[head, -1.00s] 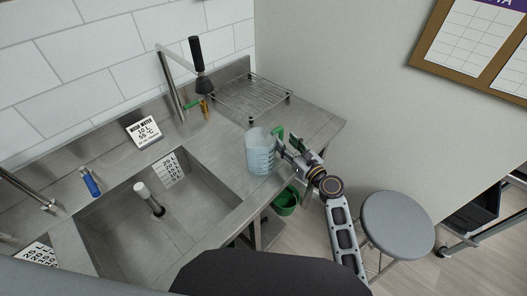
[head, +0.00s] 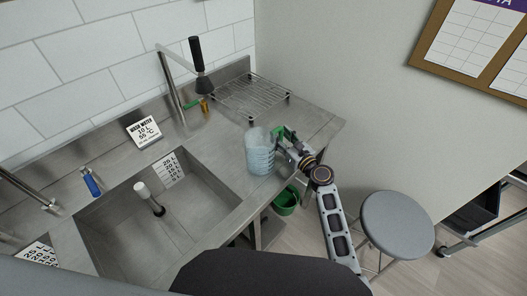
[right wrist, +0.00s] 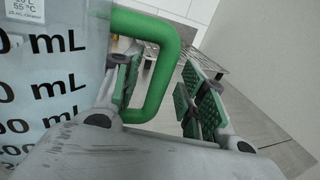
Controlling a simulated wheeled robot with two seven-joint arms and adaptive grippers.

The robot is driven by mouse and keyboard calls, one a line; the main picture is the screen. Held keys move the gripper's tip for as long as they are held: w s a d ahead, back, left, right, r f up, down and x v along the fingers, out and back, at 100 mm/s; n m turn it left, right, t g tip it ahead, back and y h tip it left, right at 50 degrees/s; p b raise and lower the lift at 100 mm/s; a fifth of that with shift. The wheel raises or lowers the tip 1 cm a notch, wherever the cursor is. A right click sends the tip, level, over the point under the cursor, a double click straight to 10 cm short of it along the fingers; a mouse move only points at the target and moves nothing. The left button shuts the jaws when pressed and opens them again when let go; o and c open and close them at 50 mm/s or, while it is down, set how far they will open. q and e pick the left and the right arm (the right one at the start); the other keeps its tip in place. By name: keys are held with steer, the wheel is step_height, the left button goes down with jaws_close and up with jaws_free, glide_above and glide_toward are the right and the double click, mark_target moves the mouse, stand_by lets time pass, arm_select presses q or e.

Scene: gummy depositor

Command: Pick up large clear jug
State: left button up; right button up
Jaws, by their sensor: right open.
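The large clear jug (head: 259,152) stands upright on the steel counter, right of the sink. In the right wrist view its wall with black mL marks (right wrist: 45,85) fills the left side. Its green handle (right wrist: 160,60) lies between the two green-padded fingers of my right gripper (right wrist: 160,95). The fingers are open, one on each side of the handle's outer bar, with a gap on the right side. In the head view my right gripper (head: 284,140) is at the jug's right side and partly hides the handle. My left gripper is not in view.
The sink (head: 165,210) lies left of the jug. A wire rack (head: 250,95) sits behind it, and a tap (head: 172,85) stands at the back. A green bucket (head: 287,200) is below the counter's front edge, and a grey stool (head: 397,223) stands at right.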

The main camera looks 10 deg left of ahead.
steer(key=shift+w+a, duration=0.2)
stand_by(0.4)
jaws_close()
steer(key=shift+r, duration=0.1)
